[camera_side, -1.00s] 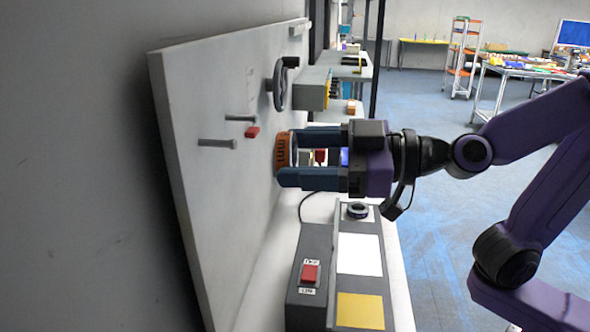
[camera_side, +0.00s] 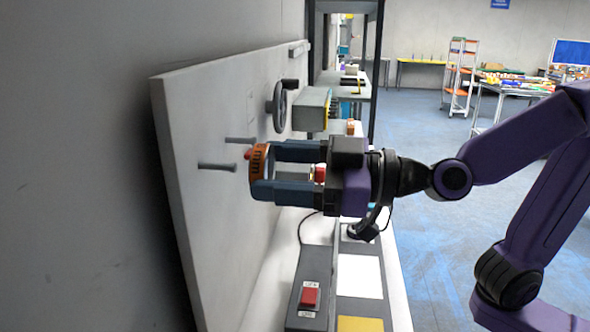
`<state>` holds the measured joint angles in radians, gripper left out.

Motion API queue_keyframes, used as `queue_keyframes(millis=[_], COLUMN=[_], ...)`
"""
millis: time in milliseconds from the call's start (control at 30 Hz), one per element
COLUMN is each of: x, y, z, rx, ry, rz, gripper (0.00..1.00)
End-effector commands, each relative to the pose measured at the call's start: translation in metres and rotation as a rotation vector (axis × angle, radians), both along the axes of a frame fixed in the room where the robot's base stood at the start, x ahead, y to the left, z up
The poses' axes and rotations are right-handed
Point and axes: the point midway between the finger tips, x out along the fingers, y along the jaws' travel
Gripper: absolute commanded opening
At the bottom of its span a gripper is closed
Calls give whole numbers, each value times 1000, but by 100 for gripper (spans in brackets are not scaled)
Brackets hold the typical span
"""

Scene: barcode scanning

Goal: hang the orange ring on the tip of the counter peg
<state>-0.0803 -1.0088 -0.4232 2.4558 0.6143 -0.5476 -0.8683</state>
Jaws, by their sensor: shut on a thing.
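The orange ring (camera_side: 257,162), with dark marks on its rim, is held upright at the fingertips of my gripper (camera_side: 260,172). The gripper is shut on it, with one finger above and one below, and points left toward the pale upright board. Two grey pegs stick out of the board: a nearer peg (camera_side: 217,166) and a farther peg (camera_side: 240,140). I cannot tell which is the counter peg. The ring is just right of the nearer peg's tip and appears apart from it. A small red piece (camera_side: 247,154) shows at the ring's left edge, partly hidden.
A black handwheel (camera_side: 279,106) and a grey box (camera_side: 312,109) are mounted farther along the board (camera_side: 205,240). Below my gripper, a grey console with a red button (camera_side: 309,297) stands on the white counter. Open floor lies to the right.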

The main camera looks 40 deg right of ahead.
Motion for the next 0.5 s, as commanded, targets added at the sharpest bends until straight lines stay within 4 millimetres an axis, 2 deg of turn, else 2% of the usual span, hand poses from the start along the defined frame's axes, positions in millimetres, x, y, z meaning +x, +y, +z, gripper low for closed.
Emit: queue_keyframes(millis=[500], x=[22], y=[22], z=[0], rx=[2], ry=[-2], rz=[0], gripper=[22])
